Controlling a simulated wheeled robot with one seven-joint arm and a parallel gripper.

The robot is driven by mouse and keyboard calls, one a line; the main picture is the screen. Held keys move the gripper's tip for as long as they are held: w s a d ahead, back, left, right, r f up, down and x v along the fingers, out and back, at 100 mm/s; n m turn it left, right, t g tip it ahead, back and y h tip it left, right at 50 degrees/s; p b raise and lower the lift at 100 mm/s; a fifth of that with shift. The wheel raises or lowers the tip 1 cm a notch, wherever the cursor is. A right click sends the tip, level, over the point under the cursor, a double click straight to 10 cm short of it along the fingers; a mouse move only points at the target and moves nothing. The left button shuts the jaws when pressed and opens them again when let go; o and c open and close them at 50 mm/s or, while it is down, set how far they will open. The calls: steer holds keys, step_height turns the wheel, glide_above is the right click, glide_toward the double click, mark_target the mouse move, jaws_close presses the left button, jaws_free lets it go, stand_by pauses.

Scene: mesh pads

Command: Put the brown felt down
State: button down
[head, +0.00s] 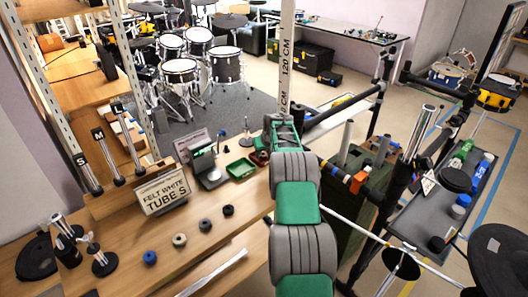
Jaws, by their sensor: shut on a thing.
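My grey and green arm reaches from the bottom middle over the right edge of the wooden workbench. At its far end is my gripper (283,131), small and green, over the back right of the bench. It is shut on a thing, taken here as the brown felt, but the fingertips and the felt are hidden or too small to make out. Loose ring-shaped felts lie in a slanting row on the bench: a blue one (150,257), a beige one (179,240), a dark grey one (205,225) and a black one (228,210).
A sign reading "FELT WHITE TUBE S" (162,192) stands behind the felts. A green tray (240,169) and a dark red item (258,157) lie near my gripper. A white measuring post (285,60) rises behind my gripper.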

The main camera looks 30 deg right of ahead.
steer(key=shift+f+b, duration=0.3)
steer(key=shift+b, duration=0.05)
steer(key=c, duration=1.2)
jaws_free()
steer(key=shift+r, duration=0.1)
steer(key=shift+c, duration=0.2)
steer(key=shift+r, duration=0.4)
steer(key=b+v, duration=0.1)
steer(key=v, duration=1.1)
steer(key=s+a+r+n, duration=0.1)
steer(key=s+a+r, duration=0.1)
steer(key=s+a, duration=0.35)
steer(key=s+a+r+g, duration=0.1)
steer(key=s+a+r, duration=0.15)
steer(key=a, duration=0.65)
steer(key=s+a+r+n, duration=0.1)
steer(key=s+a+r, duration=0.2)
steer(key=a, duration=0.5)
steer(key=s+a+f, duration=0.1)
steer(key=s+a, duration=0.3)
steer(key=s, duration=0.3)
steer(key=s+a+f+g+y, duration=0.1)
steer(key=s+a, duration=0.3)
steer(key=s, duration=0.4)
steer(key=s+a+f+n+p, duration=0.1)
steer(key=s+a+f, duration=0.1)
steer(key=s+a, duration=0.2)
steer(key=s, duration=0.3)
steer(key=shift+s+a+g, duration=0.25)
steer(key=shift+g, duration=0.05)
